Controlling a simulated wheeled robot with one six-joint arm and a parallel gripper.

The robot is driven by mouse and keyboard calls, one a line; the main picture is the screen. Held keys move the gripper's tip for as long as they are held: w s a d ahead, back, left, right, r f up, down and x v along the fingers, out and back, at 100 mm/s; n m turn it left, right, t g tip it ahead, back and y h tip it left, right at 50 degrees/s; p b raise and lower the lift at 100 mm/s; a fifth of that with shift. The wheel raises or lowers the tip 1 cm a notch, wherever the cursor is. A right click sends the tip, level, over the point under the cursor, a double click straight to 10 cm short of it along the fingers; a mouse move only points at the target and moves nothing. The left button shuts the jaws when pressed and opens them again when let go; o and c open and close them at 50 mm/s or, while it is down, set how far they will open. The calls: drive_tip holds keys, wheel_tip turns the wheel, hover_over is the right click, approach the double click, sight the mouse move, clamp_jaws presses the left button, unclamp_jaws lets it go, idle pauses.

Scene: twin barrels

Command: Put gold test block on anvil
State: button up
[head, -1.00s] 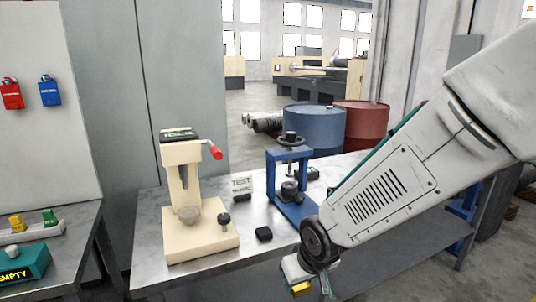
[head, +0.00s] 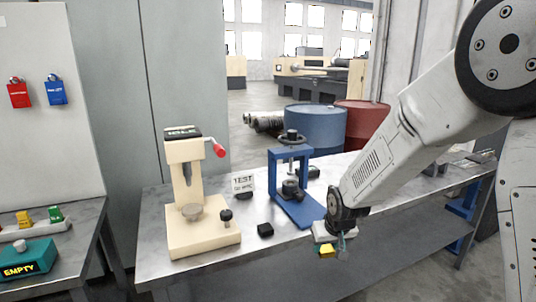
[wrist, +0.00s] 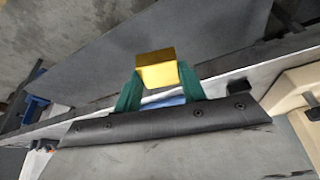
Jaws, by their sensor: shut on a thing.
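My gripper (head: 333,248) is shut on the gold test block (head: 327,251), by the front edge of the steel table in the head view. In the wrist view the block (wrist: 157,70) sits between the two green fingertips of the gripper (wrist: 160,88). A beige press-like tester (head: 205,237) stands at the left of the table. Its round grey anvil (head: 192,212) is bare, with a dark indenter (head: 187,173) above it. The gripper is well to the right of the anvil, apart from it.
A blue screw-press frame (head: 289,190) stands on the table (head: 215,270) between tester and arm. At left a teal box (head: 25,260) reads EMPTY, with yellow and green pieces behind.

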drive_tip(key=w+d+f+m, duration=0.2)
drive_tip(key=d+f, duration=0.3)
drive_tip(key=d, duration=0.4)
drive_tip(key=s+f, duration=0.5)
drive_tip(key=f, duration=0.1)
drive_tip(key=shift+d+f+h, duration=0.15)
drive_tip(key=shift+d+h, duration=0.2)
drive_tip(key=shift+h, duration=0.05)
